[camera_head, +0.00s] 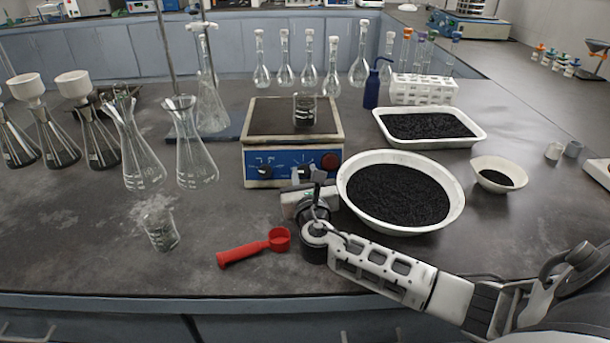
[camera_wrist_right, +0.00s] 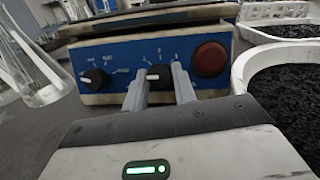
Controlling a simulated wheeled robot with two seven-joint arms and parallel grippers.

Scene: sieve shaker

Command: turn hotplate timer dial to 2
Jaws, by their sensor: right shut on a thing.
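The hotplate (camera_head: 262,120) stands mid-table, with a dark top plate and a blue front panel. In the right wrist view, its panel (camera_wrist_right: 118,58) has a left black dial (camera_wrist_right: 95,79), a middle black dial (camera_wrist_right: 158,76) and a red round button (camera_wrist_right: 210,59). My right gripper (camera_head: 308,176) is at the panel, its fingers (camera_wrist_right: 160,82) on either side of the middle dial, shut on it. A white mark on this dial points left; the printing around it is too small to read surely. In the head view the gripper partly hides this dial. My left gripper is not in view.
A small beaker (camera_head: 304,110) stands on the hotplate. A white bowl of black granules (camera_head: 452,214) is close right of my right gripper. A red scoop (camera_head: 245,250) lies in front. Flasks (camera_head: 194,160) stand left; a blue wash bottle (camera_head: 372,92) stands behind right.

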